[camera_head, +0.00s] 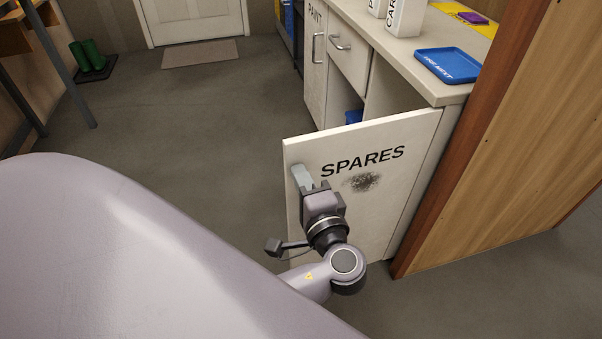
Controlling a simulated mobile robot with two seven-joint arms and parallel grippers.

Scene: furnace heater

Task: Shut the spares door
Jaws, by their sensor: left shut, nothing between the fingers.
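The spares door (398,178) is a pale cabinet door marked SPARES, with a dark smudge under the word. It stands wide open, swung out from the cabinet (437,88), with its hinge side at the right by the wooden panel. My left gripper (302,176) is shut and empty, at the door's free left edge. It overlaps the door's lettered face in the picture; whether it touches I cannot tell. It hides part of that edge. My right gripper is not in view.
A blue tray (449,65) and white cartons (405,18) stand on the counter. A blue item (354,116) shows inside the open cabinet. A wooden panel (515,150) borders the right. The floor (200,110) left of the door is clear.

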